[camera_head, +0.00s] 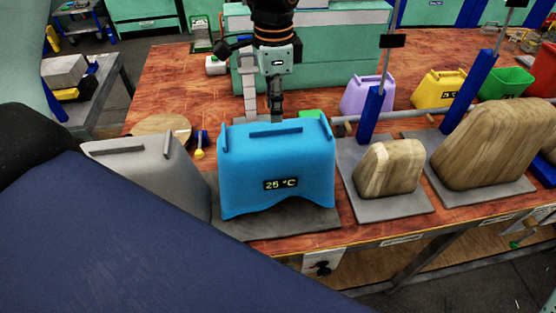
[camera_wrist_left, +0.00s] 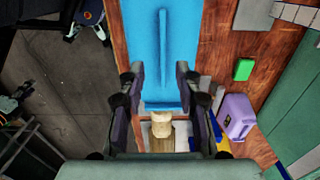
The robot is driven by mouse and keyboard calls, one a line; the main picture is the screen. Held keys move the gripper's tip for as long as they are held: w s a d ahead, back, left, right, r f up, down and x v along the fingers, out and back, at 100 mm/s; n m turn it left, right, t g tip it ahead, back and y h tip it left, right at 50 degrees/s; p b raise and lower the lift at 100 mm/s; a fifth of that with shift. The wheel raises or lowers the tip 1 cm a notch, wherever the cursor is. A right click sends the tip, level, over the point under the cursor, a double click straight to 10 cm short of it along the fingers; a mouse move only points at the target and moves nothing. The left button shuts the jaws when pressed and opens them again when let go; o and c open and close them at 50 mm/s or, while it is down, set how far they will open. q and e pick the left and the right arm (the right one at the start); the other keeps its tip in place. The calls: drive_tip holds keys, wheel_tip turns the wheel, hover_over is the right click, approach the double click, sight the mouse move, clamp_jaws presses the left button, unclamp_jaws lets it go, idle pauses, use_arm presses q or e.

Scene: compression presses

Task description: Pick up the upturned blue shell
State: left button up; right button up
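The blue shell (camera_head: 275,165) sits upside down on a grey plate (camera_head: 290,222) near the table's front edge, with a "25 °C" display on its front. It also shows in the left wrist view (camera_wrist_left: 150,40), running from the top edge to between the fingers. My left gripper (camera_head: 276,108) points down at the shell's far side, partly hidden behind its top. In the left wrist view the left gripper (camera_wrist_left: 160,88) has its fingers apart, one on each side of the shell's end. Contact cannot be told. My right gripper is not in view.
A grey shell (camera_head: 150,170) stands close on the left. A small wooden form (camera_head: 388,168) and a larger one (camera_head: 495,145) stand on plates at the right, beside blue posts. Purple (camera_head: 368,95), yellow (camera_head: 440,90) and green (camera_head: 507,83) containers are behind them.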

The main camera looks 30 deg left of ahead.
sight(273, 128)
use_arm(q)
drive_tip(key=f, duration=0.4)
drive_tip(key=a+f, duration=0.1)
drive_tip(key=f, duration=0.1)
drive_tip(key=shift+w+p, duration=0.15)
drive_tip(key=shift+p, duration=0.2)
drive_tip(key=shift+d, duration=0.1)
drive_tip(key=shift+s+d+r, duration=0.1)
drive_tip(key=shift+s, duration=0.2)
drive_tip(key=shift+w, duration=0.35)
drive_tip(key=c, duration=0.7)
drive_tip(key=shift+s, duration=0.25)
clamp_jaws()
drive_tip(key=shift+w, duration=0.2)
